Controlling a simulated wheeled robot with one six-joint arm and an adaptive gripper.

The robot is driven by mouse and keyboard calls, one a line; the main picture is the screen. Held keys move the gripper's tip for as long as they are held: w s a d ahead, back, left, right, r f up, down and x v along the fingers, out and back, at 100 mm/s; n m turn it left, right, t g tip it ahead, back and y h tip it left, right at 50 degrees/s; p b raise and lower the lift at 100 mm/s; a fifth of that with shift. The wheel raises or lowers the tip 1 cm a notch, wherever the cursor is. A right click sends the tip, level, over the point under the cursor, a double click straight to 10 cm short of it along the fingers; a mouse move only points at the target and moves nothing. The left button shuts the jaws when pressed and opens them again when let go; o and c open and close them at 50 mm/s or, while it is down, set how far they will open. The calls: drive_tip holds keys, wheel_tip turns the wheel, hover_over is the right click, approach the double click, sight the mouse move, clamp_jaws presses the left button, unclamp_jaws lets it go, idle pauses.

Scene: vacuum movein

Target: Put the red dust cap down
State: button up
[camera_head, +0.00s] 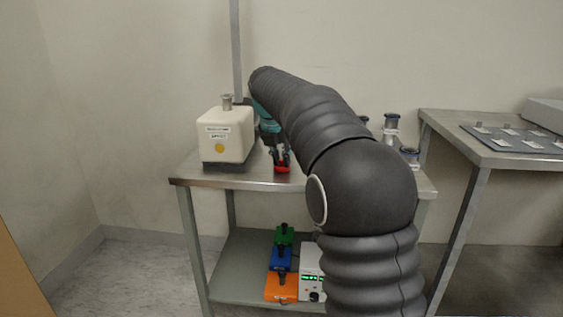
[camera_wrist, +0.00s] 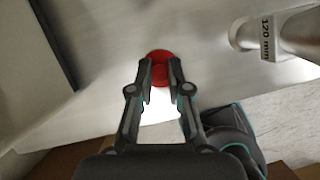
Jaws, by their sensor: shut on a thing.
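The red dust cap (camera_head: 282,169) is at the end of my gripper (camera_head: 281,158), low over the front part of the steel cart's top (camera_head: 240,181). I cannot tell whether the cap touches the surface. In the wrist view the round red cap (camera_wrist: 160,55) sits between the fingertips of my gripper (camera_wrist: 161,74), which is shut on it. The fingers cover part of its near side.
A cream box (camera_head: 225,138) with a metal port stands left of my gripper. Metal fittings (camera_head: 391,125) stand at the cart's right, partly behind my arm; a tube marked 120 mm (camera_wrist: 270,32) shows in the wrist view. A second table (camera_head: 500,158) is at right.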

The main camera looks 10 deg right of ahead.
drive_tip(key=shift+f, duration=0.2)
drive_tip(key=o, duration=0.7)
drive_tip(key=p+v, duration=0.3)
drive_tip(key=v, duration=0.9)
drive_tip(key=shift+r, duration=0.1)
drive_tip(key=shift+s, duration=0.1)
